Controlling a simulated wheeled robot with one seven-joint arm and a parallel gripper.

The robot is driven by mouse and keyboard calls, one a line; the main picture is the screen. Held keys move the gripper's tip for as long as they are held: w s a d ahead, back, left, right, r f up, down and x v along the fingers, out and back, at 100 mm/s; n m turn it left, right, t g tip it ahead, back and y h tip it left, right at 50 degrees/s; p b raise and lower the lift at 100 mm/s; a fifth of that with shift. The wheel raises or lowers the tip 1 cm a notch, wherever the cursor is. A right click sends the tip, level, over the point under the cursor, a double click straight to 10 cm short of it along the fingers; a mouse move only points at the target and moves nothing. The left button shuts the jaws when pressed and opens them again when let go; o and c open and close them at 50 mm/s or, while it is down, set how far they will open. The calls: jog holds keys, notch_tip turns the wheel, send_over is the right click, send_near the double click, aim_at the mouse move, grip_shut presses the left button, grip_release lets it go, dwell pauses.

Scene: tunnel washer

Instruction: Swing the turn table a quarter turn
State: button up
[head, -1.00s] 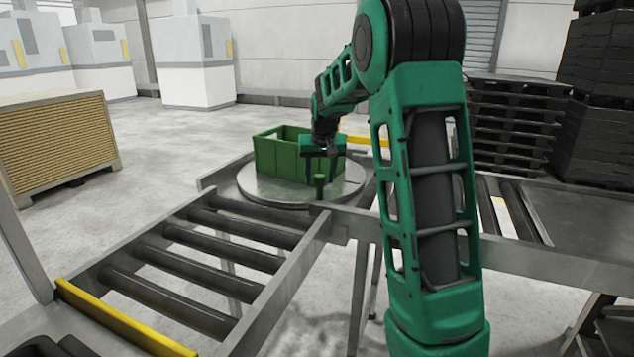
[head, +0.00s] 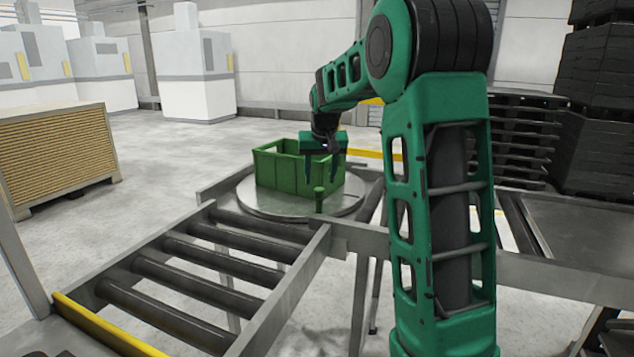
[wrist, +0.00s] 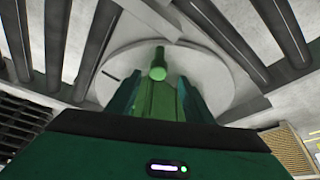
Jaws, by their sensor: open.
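The turn table (head: 268,207) is a round grey metal disc at the far end of the roller track. A green open-topped crate (head: 275,174) stands on it. A short upright green handle with a round knob (head: 319,193) stands at the disc's near edge. My gripper (head: 321,175) is open and empty, fingers pointing down, above the handle and in front of the crate. In the wrist view the knob (wrist: 157,73) appears between my two fingers, apart from them; the disc (wrist: 215,70) lies behind it. The lower part of the handle is partly hidden.
A roller track (head: 215,260) with side rails leads to the disc from the near left. Another conveyor (head: 575,235) runs off to the right. Black pallets (head: 520,135) are stacked at the right, and a wooden stack (head: 60,150) stands on the left. Floor behind the disc is clear.

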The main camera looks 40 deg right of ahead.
jog(key=shift+v, duration=1.25)
jog(key=shift+c, duration=0.2)
